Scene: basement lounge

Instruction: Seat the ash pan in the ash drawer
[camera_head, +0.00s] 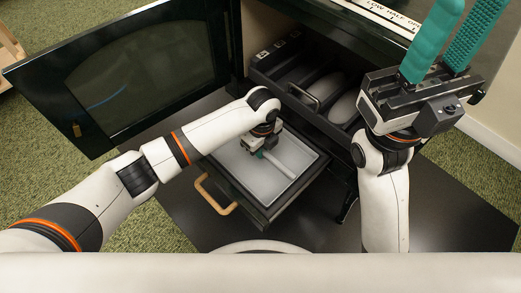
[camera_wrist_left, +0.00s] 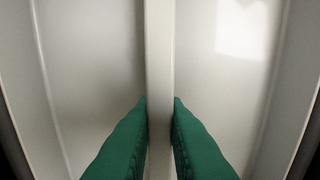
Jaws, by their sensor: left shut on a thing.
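The ash pan (camera_head: 238,168) is a pale grey-white tray with a raised bar (camera_head: 283,160) across its middle. It lies within the rim of the pulled-out dark ash drawer (camera_head: 258,217), which has a wooden handle (camera_head: 213,195). I cannot tell whether the pan's underside rests on the drawer floor. My left gripper (camera_head: 262,153) reaches down over the pan and is shut on its bar. The left wrist view shows the green fingers (camera_wrist_left: 160,110) on both sides of the bar (camera_wrist_left: 159,45). My right gripper (camera_head: 474,8) is raised at the upper right, open and empty, its green fingers pointing up.
A dark stove door with a glass pane (camera_head: 145,75) stands open at the left. Behind the drawer, a dark open compartment (camera_head: 290,65) holds grey rounded pieces and a metal handle (camera_head: 304,94). A dark floor plate (camera_head: 455,205) lies below, with green carpet (camera_head: 45,165) around it.

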